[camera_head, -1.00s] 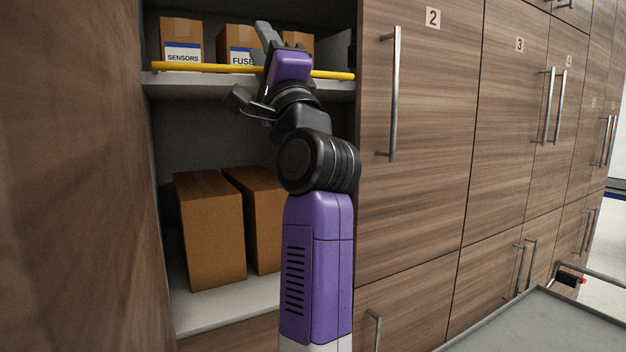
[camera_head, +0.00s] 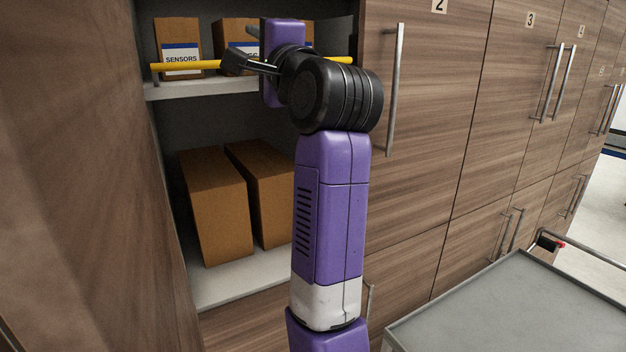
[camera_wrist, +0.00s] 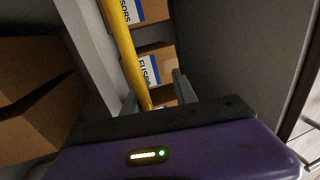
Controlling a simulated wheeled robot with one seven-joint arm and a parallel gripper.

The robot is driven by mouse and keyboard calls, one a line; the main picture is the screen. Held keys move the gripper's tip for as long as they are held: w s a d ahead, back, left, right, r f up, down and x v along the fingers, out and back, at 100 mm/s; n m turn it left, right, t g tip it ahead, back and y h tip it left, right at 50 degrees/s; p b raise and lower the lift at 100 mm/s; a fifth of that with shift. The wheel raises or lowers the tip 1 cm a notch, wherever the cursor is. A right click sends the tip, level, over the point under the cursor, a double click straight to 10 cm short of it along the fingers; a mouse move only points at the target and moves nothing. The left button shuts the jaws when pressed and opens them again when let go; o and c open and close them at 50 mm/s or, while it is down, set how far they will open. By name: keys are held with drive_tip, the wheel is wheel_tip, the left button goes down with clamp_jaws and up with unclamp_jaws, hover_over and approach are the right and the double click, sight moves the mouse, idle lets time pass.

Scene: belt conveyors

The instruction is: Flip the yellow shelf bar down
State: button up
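The yellow shelf bar (camera_head: 205,65) runs level across the front of the upper shelf (camera_head: 205,88), in front of the boxes. My arm hides part of it in the head view. In the wrist view the bar (camera_wrist: 126,50) slants down from the top toward my gripper (camera_wrist: 158,92). The two grey fingers stand apart, and the bar's lower end appears between them, closer to the left finger. I cannot tell whether they touch the bar. In the head view my gripper is mostly hidden behind my wrist, at bar height.
A SENSORS box (camera_head: 178,40) and a FUSES box (camera_wrist: 158,68) stand behind the bar. Two brown boxes (camera_head: 217,205) stand on the lower shelf. A closed cabinet door (camera_head: 425,120) is just right of the opening. A grey cart top (camera_head: 510,305) is at lower right.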

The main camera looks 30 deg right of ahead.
drive_tip(key=s+r+n+t+h+b, duration=0.1)
drive_tip(key=s+r+n+t+b, duration=0.15)
drive_tip(key=s, duration=0.75)
drive_tip(key=s+f+n+b, duration=0.1)
drive_tip(key=s+f+n, duration=0.3)
drive_tip(key=f, duration=0.7)
drive_tip(key=s+a+f+n+y, duration=0.1)
drive_tip(key=s+f+n, duration=0.3)
drive_tip(key=f, duration=0.7)
drive_tip(key=s+a+f+n+y+b, duration=0.1)
drive_tip(key=s+f+n, duration=0.2)
drive_tip(key=f+n, duration=0.3)
drive_tip(key=shift+s+f+b, duration=0.35)
drive_tip(key=shift+s+f, duration=0.05)
drive_tip(key=shift+f, duration=2.4)
